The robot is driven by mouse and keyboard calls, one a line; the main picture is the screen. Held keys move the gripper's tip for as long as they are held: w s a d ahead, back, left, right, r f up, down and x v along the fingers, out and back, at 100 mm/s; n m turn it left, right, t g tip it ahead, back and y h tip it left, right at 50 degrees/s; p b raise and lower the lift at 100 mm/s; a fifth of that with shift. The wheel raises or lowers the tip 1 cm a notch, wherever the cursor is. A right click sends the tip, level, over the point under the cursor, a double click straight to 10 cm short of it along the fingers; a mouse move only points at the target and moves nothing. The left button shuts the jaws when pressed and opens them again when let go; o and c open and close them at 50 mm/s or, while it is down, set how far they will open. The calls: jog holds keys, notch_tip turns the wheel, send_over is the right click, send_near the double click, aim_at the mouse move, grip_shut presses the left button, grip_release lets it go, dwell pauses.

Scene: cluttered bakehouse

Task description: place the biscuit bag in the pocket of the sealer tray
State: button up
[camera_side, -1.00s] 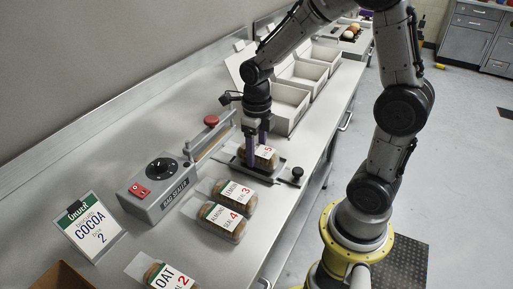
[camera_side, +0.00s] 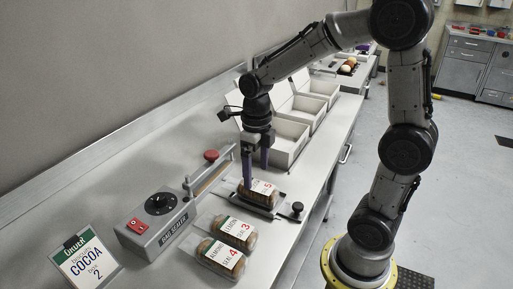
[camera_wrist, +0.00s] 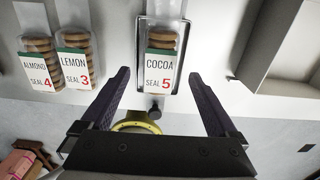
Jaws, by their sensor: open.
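The biscuit bag (camera_side: 263,189), labelled COCOA SEAL 5, lies in the pocket of the sealer tray (camera_side: 267,211). In the wrist view the bag (camera_wrist: 162,60) lies lengthwise inside the rim of the tray (camera_wrist: 141,72). My gripper (camera_side: 256,178) is above the bag with its fingers pointing down. In the wrist view my gripper (camera_wrist: 158,76) is open and empty, its fingers wide apart and clear of the bag. In the side view the left finger hides part of the bag's far end.
The grey bag sealer (camera_side: 157,221) stands left of the tray. The LEMON 3 bag (camera_side: 235,231) and ALMOND 4 bag (camera_side: 220,257) lie in front. A COCOA 2 card (camera_side: 86,262) stands at lower left. Open white boxes (camera_side: 290,140) line the counter behind. A black knob (camera_side: 297,207) sits beside the tray.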

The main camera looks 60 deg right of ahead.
aim_at(257, 185)
notch_tip(257, 185, up, 8)
jog(key=s+a+m+t, duration=0.2)
jog(key=s+m, duration=0.4)
jog(key=m, duration=1.2)
jog(key=s+a+m+t, duration=0.3)
jog(key=s+m, duration=0.3)
jog(key=m, duration=1.2)
jog(key=shift+s+t, duration=0.3)
jog(key=shift+s, duration=0.1)
jog(key=shift+r, duration=0.15)
jog(key=shift+c, duration=0.3)
